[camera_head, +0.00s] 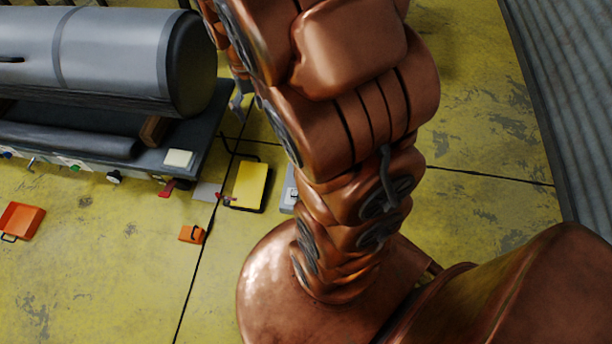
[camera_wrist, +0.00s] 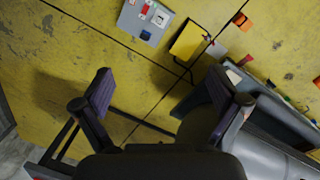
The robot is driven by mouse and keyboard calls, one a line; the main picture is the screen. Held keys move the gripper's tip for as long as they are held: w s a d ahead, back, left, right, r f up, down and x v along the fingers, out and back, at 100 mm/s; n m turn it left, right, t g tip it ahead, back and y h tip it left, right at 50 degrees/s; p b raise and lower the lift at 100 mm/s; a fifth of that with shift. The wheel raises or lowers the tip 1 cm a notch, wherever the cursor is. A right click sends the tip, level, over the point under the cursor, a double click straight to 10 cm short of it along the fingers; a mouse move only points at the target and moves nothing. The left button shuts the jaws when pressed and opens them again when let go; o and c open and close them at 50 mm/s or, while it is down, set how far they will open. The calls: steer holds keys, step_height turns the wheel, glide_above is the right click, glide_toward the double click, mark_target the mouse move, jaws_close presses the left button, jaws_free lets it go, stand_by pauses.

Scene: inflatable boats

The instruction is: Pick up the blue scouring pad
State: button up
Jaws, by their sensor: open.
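My gripper (camera_wrist: 160,82) is open and empty in the wrist view, its two dark fingers spread wide above the yellow floor. A small blue patch (camera_wrist: 145,35) lies on a grey panel (camera_wrist: 131,20) at the top of the wrist view, beyond the fingertips. It is too small to tell for sure whether it is the blue scouring pad. In the head view the grey panel (camera_head: 289,190) is mostly hidden behind my copper-coloured arm, and no blue pad can be made out there.
A yellow panel with dark edges (camera_head: 250,184) lies beside the grey one. An orange box (camera_head: 191,234) and an orange tray (camera_head: 20,221) are on the floor. A large grey cylinder (camera_head: 110,55) rests on a dark bench (camera_head: 205,125) at left. Floor at lower left is mostly clear.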

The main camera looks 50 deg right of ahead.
steer(key=w+d+f+m+b, duration=0.1)
steer(key=w+d+f+b, duration=0.5)
steer(key=f, duration=0.9)
steer(key=w+d+f+m+t+b, duration=0.15)
steer(key=d+f+b, duration=0.35)
steer(key=d+f, duration=0.7)
steer(key=w+d+f+m+g+b, duration=0.1)
steer(key=w+d+f+b, duration=0.3)
steer(key=f, duration=1.4)
steer(key=shift+m+t, duration=0.75)
steer(key=shift+m, duration=0.2)
steer(key=d+f+b, duration=0.1)
steer(key=f+b, duration=0.1)
steer(key=f, duration=0.4)
steer(key=f+b, duration=0.3)
steer(key=f, duration=0.4)
steer(key=d+f+b, duration=0.1)
steer(key=f+b, duration=0.1)
steer(key=f, duration=0.5)
steer(key=shift+s+d, duration=0.3)
steer(key=shift+s, duration=0.05)
steer(key=shift+d+f+b, duration=0.15)
steer(key=shift+f+b, duration=0.95)
steer(key=shift+f, duration=0.8)
steer(key=f+b, duration=0.2)
steer(key=f, duration=0.1)
steer(key=w+f+b, duration=0.1)
steer(key=shift+d+f, duration=0.25)
steer(key=shift+f, duration=0.15)
steer(key=shift+c, duration=0.3)
